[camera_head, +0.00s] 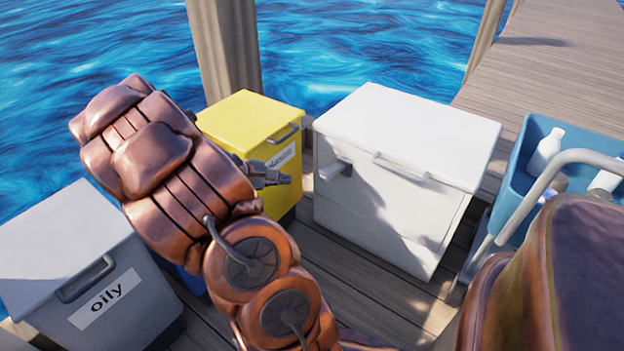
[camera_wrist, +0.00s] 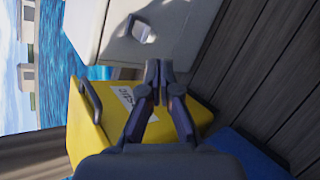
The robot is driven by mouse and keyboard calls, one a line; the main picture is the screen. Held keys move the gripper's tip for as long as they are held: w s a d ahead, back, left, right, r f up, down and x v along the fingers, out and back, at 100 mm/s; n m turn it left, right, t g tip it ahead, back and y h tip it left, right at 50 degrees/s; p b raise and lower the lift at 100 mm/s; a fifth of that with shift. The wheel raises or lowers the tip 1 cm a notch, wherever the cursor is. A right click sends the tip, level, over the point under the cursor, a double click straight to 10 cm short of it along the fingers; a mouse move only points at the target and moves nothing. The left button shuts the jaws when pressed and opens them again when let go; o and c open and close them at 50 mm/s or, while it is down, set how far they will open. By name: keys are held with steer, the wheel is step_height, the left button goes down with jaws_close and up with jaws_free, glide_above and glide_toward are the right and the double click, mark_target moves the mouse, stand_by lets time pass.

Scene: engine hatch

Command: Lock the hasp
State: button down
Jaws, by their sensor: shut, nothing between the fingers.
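A white chest (camera_head: 395,205) with its lid down stands on the dock. A small grey metal fitting, which looks like the hasp (camera_head: 337,168), sticks out from the left part of its front, below the lid. The hasp also shows in the wrist view (camera_wrist: 140,31), beyond the fingertips and slightly left. My gripper (camera_head: 286,180) is shut and empty, in front of the yellow bin and left of the chest. In the wrist view my gripper (camera_wrist: 158,68) has its fingertips together, apart from the hasp. Whether the hasp plate is fully folded is unclear.
A yellow bin (camera_head: 245,112) stands left of the chest, close behind my gripper. A grey bin labelled "oily" (camera_head: 95,265) is at the left. A blue cart with bottles (camera_head: 575,140) stands at the right. Wooden dock boards (camera_head: 375,290) are free before the chest.

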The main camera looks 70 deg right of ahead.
mark_target(331, 174)
steer(key=w+d+f+n, duration=0.1)
steer(key=d+f+n, duration=0.1)
steer(key=d+f, duration=0.5)
steer(key=shift+w+d+n+t+h, duration=0.25)
steer(key=shift+w+n+t+h, duration=0.1)
steer(key=shift+n+t+h, duration=0.05)
steer(key=shift+d, duration=0.1)
steer(key=b+x, duration=0.3)
steer(key=x, duration=0.6)
steer(key=shift+s+d+f, duration=0.15)
steer(key=shift+d, duration=0.2)
